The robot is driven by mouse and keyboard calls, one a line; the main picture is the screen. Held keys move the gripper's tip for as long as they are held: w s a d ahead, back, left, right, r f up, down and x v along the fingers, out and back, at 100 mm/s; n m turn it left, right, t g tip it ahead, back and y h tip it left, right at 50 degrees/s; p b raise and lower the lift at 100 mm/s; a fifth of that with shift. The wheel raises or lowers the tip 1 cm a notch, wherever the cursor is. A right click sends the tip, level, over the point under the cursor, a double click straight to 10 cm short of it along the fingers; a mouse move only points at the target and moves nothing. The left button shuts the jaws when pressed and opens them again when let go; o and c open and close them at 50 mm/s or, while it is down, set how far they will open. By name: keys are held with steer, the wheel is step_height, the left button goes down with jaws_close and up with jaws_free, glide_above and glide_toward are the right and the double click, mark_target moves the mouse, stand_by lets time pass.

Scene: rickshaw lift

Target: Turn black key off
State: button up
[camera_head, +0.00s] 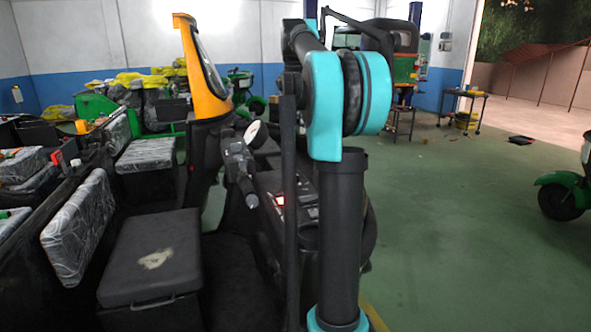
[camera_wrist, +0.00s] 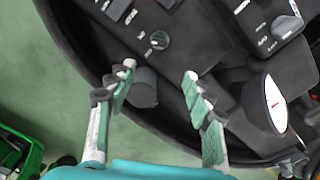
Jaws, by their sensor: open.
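My gripper (camera_wrist: 160,72) is open in the wrist view, its two green-padded fingers spread over the dark dashboard (camera_wrist: 185,50). A small round dark switch with pale markings (camera_wrist: 159,40) lies just beyond the fingertips, apart from them; it may be the black key. A dark grey rounded piece (camera_wrist: 144,90) shows between the fingers, nearer the left one, and I cannot tell whether they touch. A second round knob (camera_wrist: 284,26) sits on a labelled black box at upper right. In the head view the dashboard (camera_head: 277,190) is partly hidden by my arm, and my gripper is not visible.
A white-faced gauge (camera_wrist: 275,104) stands right of the fingers. The handlebar grip (camera_head: 239,170) and yellow windscreen frame (camera_head: 197,75) rise left of my arm. A black seat box (camera_head: 150,265) is at lower left. Green floor (camera_head: 460,240) is open to the right.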

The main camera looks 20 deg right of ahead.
mark_target(295, 179)
step_height(295, 179, down, 17)
steer(key=shift+f, duration=0.1)
stand_by(0.4)
steer(key=shift+c, duration=0.3)
steer(key=c, duration=1.1)
steer(key=shift+n, duration=0.3)
steer(key=n, duration=0.5)
steer(key=shift+n, duration=0.4)
steer(key=n, duration=0.5)
steer(key=shift+n, duration=0.4)
steer(key=o, duration=1.2)
steer(key=shift+c, duration=0.2)
